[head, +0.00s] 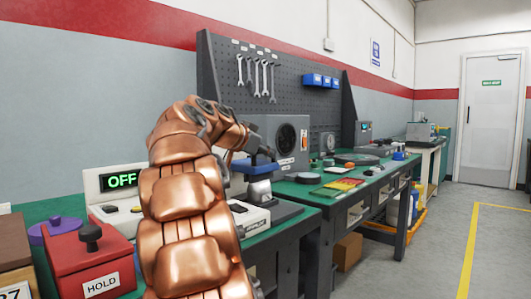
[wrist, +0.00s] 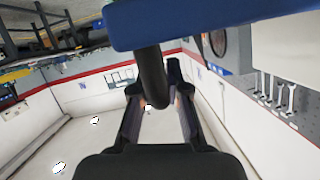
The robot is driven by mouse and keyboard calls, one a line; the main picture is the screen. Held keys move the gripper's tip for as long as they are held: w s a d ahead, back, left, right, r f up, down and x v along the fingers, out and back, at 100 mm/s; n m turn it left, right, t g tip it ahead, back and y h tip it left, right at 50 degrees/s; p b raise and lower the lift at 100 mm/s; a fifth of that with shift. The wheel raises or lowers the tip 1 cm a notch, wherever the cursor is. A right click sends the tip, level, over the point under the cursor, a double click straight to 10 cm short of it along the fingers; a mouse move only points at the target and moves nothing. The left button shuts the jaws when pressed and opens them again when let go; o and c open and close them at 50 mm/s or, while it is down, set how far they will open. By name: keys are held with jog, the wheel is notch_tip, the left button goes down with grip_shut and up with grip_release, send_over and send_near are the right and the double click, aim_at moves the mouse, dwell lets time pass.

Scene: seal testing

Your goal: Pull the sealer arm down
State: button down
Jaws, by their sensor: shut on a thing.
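The sealer (head: 262,190) stands on the green bench just right of my copper arm, which hides part of it. Its blue sealer arm (head: 255,166) shows raised above a light metal body. In the wrist view the blue arm (wrist: 215,25) crosses the top, and a dark handle (wrist: 152,75) extends from it between my fingers. My gripper (wrist: 153,88) is shut on this handle, with one finger on each side. In the head view my gripper is mostly hidden behind my own wrist.
Left of my arm are a white box with an OFF display (head: 123,181), a red HOLD box (head: 92,262) and a purple disc (head: 62,225). A grey machine (head: 285,142) stands behind the sealer, before a pegboard (head: 285,75) with wrenches. Floor at right is clear.

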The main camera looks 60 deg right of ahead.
jog(key=shift+f, duration=0.25)
jog(key=c, duration=1.2)
grip_release()
jog(key=shift+r, duration=0.1)
jog(key=v, duration=1.2)
jog(key=shift+r, duration=0.15)
